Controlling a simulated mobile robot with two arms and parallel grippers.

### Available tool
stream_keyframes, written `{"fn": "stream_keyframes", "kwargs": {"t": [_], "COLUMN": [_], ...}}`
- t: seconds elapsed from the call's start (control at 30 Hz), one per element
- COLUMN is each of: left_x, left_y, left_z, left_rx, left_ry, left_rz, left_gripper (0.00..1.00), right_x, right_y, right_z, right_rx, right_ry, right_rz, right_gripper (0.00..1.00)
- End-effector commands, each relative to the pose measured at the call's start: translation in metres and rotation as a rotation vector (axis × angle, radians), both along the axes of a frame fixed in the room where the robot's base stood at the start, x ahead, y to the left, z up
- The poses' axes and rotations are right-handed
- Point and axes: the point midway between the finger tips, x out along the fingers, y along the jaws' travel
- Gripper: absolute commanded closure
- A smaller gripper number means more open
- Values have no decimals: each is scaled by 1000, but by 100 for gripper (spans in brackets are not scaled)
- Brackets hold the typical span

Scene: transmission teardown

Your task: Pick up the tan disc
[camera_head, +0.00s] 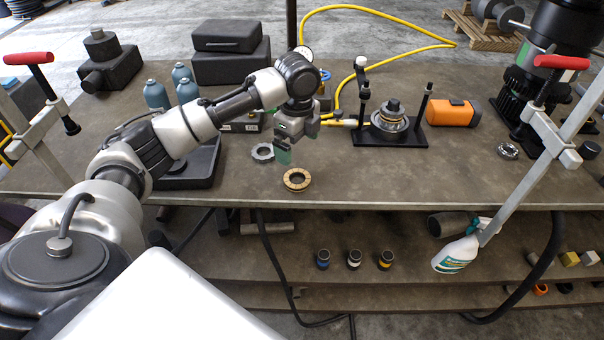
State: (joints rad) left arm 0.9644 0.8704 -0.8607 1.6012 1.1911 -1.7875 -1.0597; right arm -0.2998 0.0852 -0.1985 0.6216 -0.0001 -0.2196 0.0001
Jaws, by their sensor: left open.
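The tan disc (297,179), a ring with a dark centre hole, lies flat on the bench near its front edge. My left gripper (285,156) is open and points down just above and slightly behind the disc, apart from it. Its greenish fingers overlap closely in this view, so the gap between them is hard to see. My right gripper is not in view.
A grey ring (262,152) lies just left of my gripper. A black fixture (390,138) holding a gear assembly stands to the right, with an orange device (450,113) beyond it. A black tray (190,172) lies left. The bench right of the disc is clear.

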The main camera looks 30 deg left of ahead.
Motion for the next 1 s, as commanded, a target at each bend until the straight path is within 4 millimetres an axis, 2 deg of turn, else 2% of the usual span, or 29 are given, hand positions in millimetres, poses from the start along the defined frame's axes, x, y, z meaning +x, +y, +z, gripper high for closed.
{"fn": "stream_keyframes", "kwargs": {"t": [0.2, 0.47, 0.73, 0.87, 1.0], "left_x": [-1, -1, -3, -3, -3], "left_y": [1, 1, -3, -3, -3], "left_z": [-32, -55, -93, -103, -104], "left_rx": [0, 0, 0, 0, 0], "left_ry": [7, 4, 4, 3, 2], "left_rz": [-2, -1, -1, -2, -2], "left_gripper": [0, 0, 0, 0, 0], "right_x": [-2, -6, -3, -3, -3], "right_y": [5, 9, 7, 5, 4], "right_z": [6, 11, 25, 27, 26], "right_rx": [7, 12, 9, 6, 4], "right_ry": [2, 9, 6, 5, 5], "right_rz": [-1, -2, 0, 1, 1], "right_gripper": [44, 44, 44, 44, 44]}}
